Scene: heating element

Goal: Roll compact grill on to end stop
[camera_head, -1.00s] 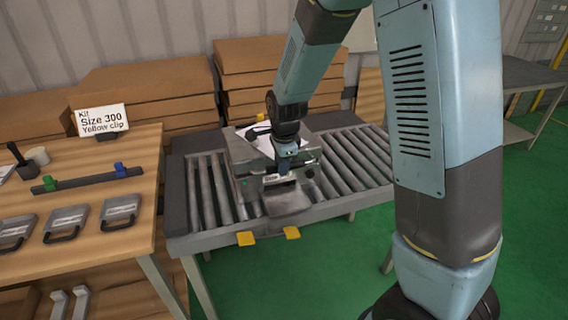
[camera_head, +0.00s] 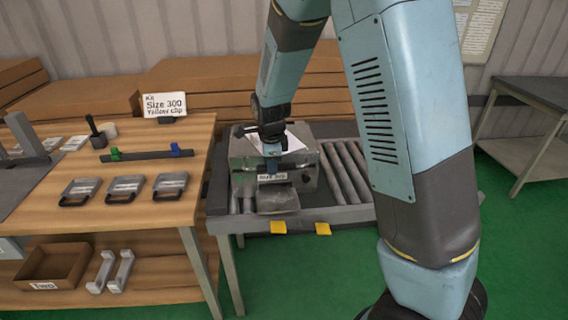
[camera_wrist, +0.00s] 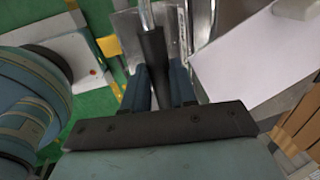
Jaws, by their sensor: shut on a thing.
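The compact grill (camera_head: 305,172), a grey metal box with a small label on its front, stands on the roller conveyor (camera_head: 350,170) near its left end. My gripper (camera_head: 271,166) is at the grill's front, above the label. The wrist view shows its blue fingers (camera_wrist: 158,82) shut around a dark handle grip (camera_wrist: 153,50) on a metal rod. A dark plate (camera_head: 217,185) at the conveyor's left end looks like the end stop; a few rollers show between it and the grill. A white sheet (camera_wrist: 250,55) lies on top of the grill.
A wooden bench (camera_head: 130,215) on the left carries several handled plates and a sign (camera_head: 164,106). Two yellow tabs, one of them here (camera_head: 278,227), stick out at the conveyor's front. Rollers right of the grill are free.

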